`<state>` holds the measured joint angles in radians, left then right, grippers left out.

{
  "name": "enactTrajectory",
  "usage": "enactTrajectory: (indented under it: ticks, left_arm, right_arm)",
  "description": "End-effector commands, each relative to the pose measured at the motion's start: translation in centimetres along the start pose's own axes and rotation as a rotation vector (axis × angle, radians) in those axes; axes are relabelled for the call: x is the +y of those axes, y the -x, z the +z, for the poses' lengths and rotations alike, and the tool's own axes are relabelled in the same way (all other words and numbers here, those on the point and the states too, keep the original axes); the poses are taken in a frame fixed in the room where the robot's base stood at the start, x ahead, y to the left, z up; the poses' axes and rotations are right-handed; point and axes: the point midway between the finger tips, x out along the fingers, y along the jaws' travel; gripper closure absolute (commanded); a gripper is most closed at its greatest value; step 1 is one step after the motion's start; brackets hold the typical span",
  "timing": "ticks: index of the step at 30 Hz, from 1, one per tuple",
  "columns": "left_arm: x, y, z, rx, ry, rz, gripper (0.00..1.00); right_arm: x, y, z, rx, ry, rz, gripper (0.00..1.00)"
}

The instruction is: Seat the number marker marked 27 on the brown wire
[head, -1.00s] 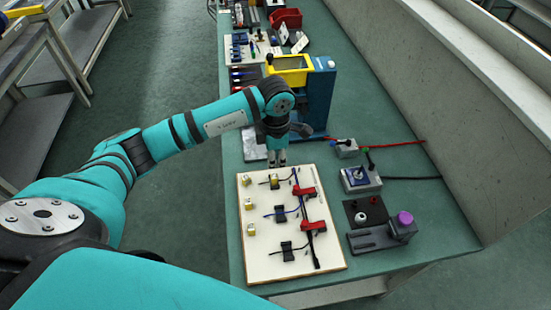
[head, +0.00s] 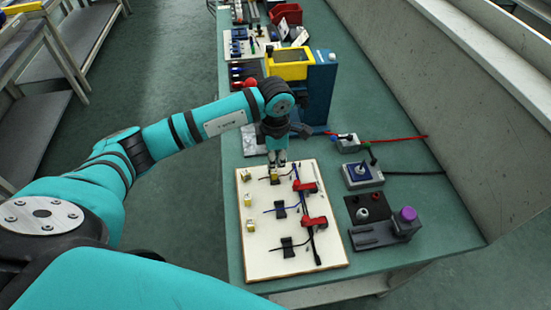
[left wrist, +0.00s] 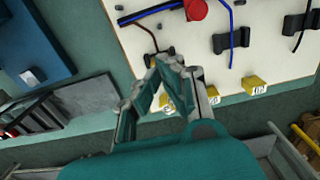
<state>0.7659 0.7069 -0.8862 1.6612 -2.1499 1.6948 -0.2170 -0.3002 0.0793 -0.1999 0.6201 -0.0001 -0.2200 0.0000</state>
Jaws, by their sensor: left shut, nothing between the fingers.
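My left gripper (head: 277,167) is shut and empty, low over the far part of the cream board (head: 262,265). Its shut fingers also show in the left wrist view (left wrist: 165,75). A yellow marker (head: 275,182) shows just below the fingertips, by the far black clip; contact cannot be told. A short dark wire, brownish in the left wrist view (left wrist: 150,37), runs at that clip. Three more yellow markers stand along the board's left side: far (head: 246,175), middle (head: 248,202) and near (head: 250,226). Their numbers are too small to read. My right gripper is out of view.
A middle clip (head: 280,209) with a blue wire and a near black clip (head: 287,247) lie on the board. Red clamps (head: 314,222) hold a dark wire bundle. A grey fixture with a purple knob (head: 407,214) stands right, and a blue-yellow machine (head: 318,90) behind.

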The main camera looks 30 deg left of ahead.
Motion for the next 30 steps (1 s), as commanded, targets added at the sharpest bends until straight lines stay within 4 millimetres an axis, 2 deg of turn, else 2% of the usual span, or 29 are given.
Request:
enactTrajectory:
  ticks: [30]
  left_arm:
    - [0.0, -2.7, 0.0, 0.001, 0.001, 0.000, 1.00]
  right_arm:
    - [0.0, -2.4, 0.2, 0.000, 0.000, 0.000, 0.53]
